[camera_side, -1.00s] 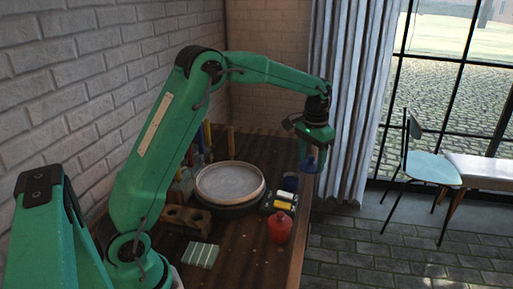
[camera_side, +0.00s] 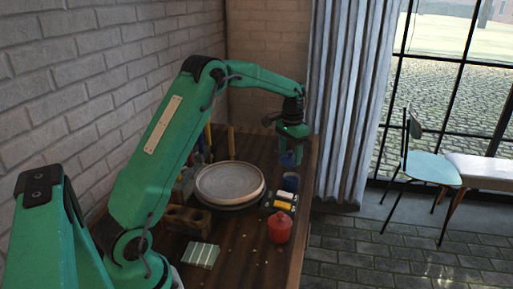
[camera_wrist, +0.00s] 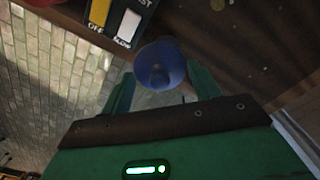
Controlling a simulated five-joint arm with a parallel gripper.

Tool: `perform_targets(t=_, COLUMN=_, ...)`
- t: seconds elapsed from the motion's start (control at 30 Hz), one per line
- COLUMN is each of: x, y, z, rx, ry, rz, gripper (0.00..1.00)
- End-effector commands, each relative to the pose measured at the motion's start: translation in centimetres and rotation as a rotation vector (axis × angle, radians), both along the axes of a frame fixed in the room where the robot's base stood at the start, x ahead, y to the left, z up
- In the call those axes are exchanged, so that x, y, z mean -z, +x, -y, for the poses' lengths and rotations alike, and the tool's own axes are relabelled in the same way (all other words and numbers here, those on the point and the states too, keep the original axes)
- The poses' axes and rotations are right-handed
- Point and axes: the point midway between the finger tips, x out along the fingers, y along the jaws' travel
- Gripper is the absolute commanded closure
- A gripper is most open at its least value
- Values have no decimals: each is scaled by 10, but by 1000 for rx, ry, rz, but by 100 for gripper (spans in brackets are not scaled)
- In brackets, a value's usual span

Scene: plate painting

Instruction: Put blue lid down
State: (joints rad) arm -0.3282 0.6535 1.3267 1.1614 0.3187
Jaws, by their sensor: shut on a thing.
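The blue lid (camera_side: 288,160) is near the table's far right part in the side view. My gripper (camera_side: 290,150) is shut on it. In the wrist view the blue lid (camera_wrist: 160,62) shows as a round, shaded blue form between the two green fingers of my gripper (camera_wrist: 160,80). The side view does not clearly show whether the lid touches the table. The fingers' far sides are hidden.
A grey plate (camera_side: 229,183) rests on a dark round stand left of the lid. A dark control box with yellow and white keys (camera_wrist: 127,27) lies close by. A red jar (camera_side: 280,229) stands nearer the front. The table's right edge is close.

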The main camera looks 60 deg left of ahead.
Motion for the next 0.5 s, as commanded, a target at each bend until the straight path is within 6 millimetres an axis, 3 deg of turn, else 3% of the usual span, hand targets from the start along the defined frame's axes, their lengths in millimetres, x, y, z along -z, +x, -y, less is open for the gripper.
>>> perform_targets(t=0.13, x=8, y=-2, z=-22, rx=5, ry=0, rz=0, gripper=61)
perform_targets(t=0.5, x=14, y=-3, z=-34, rx=9, ry=0, rz=0, gripper=61)
